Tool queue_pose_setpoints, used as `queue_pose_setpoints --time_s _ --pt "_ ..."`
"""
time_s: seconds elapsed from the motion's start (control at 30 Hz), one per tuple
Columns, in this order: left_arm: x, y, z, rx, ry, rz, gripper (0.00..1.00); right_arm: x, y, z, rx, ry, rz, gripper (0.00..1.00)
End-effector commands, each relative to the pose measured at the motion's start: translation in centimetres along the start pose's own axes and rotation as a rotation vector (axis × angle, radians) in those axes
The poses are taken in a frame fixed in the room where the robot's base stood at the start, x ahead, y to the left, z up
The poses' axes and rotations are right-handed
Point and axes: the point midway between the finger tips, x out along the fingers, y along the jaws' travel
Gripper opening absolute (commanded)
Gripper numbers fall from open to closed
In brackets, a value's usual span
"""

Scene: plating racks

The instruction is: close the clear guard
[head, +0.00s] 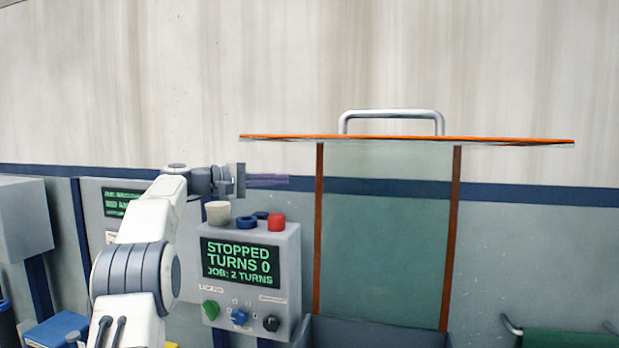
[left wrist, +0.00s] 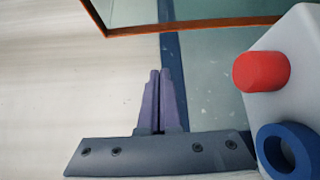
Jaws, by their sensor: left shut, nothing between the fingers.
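The clear guard (head: 385,230) is a greenish see-through panel with orange-brown side edges. At its top a thin orange-edged sheet (head: 400,138) shows nearly edge-on and reaches out past both sides, with a grey bar handle (head: 392,114) above it. Its exact tilt is hard to tell. An orange-edged corner of the guard (left wrist: 180,28) also shows at the top of the left wrist view. My left gripper (head: 287,181) is shut and empty, left of the guard and apart from it, above the control box. Its purple fingers (left wrist: 160,72) meet in the left wrist view. My right gripper is not in view.
The control box (head: 285,305) reads "STOPPED, TURNS 0, JOB: 2 TURNS". On its top are a red button (head: 276,222), blue rings (head: 246,222) and a cream cup-shaped piece (head: 218,213). A green thing with a grey handle (head: 570,338) is at lower right. Space above the guard is clear.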

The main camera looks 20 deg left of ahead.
Motion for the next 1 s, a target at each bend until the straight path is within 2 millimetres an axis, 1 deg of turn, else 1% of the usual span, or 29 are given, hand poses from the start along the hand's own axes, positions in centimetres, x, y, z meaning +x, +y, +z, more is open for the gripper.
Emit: queue_pose_setpoints --time_s 0.03,0.13,0.43,0.47,0.53,0.8,1.0 --pt "1.0 0.2 0.2 -0.003 -0.006 -0.002 0.00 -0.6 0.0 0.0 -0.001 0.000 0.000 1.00" --pt "3.0 0.4 0.3 -0.004 -0.008 -0.003 0.00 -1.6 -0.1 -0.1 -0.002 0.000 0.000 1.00" --pt "9.9 0.5 0.5 -0.003 -0.010 -0.006 0.00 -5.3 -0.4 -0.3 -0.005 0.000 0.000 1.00" --pt "9.3 0.1 0.6 -0.002 -0.005 -0.005 0.00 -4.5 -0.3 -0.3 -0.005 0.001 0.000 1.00" --pt "8.7 0.0 1.2 -0.001 -0.005 -0.005 0.00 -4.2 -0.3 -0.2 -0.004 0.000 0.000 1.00" --pt "7.4 -0.1 2.9 -0.001 -0.005 -0.006 0.00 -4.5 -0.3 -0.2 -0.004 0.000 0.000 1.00" --pt "6.9 -0.1 3.4 -0.001 -0.005 -0.005 0.00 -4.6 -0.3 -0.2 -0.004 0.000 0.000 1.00"
